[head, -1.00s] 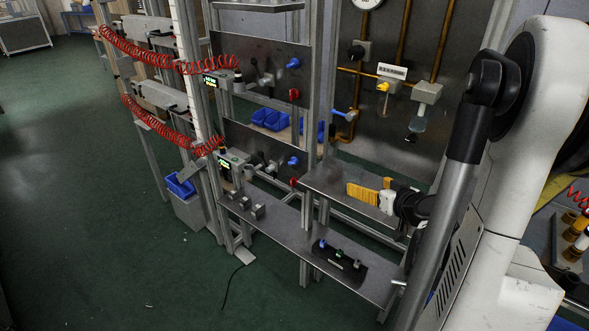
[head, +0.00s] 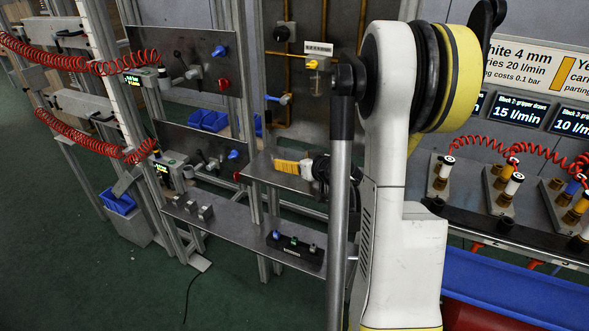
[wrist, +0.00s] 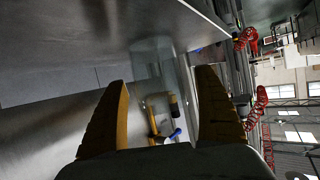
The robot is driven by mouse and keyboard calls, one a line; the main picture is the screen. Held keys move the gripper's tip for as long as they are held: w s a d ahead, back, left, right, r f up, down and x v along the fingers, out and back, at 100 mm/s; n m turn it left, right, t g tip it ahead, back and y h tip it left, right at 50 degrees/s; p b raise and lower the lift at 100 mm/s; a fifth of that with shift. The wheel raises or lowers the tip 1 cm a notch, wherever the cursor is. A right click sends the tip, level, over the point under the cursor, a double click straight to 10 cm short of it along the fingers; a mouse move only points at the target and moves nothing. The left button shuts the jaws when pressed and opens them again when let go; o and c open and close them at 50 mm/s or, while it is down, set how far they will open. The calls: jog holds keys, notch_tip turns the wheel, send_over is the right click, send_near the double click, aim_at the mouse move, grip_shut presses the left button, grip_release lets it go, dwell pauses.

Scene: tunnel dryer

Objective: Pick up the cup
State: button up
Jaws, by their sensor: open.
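My gripper (head: 282,166) shows in the head view at the grey shelf, its yellow fingers pointing left. In the wrist view its two fingers (wrist: 163,76) are spread apart with nothing gripped. A clear, faint cup-like shape (wrist: 152,62) shows between and beyond the fingertips. It looks transparent and its outline is hard to make out; I cannot tell surely that it is the cup or how far off it is. In the head view no cup can be made out at the gripper; my arm hides part of the shelf there.
The metal shelf (head: 262,172) lies beside my gripper. A copper pipe with a blue-handled valve (head: 283,99) and a clear bowl (head: 314,83) are on the panel behind. A lower shelf (head: 230,226) holds small metal blocks and a black block (head: 295,248). Red coiled hoses hang left.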

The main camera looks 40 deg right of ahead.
jog(key=shift+r, duration=0.1)
jog(key=shift+c, duration=0.2)
jog(key=c, duration=1.2)
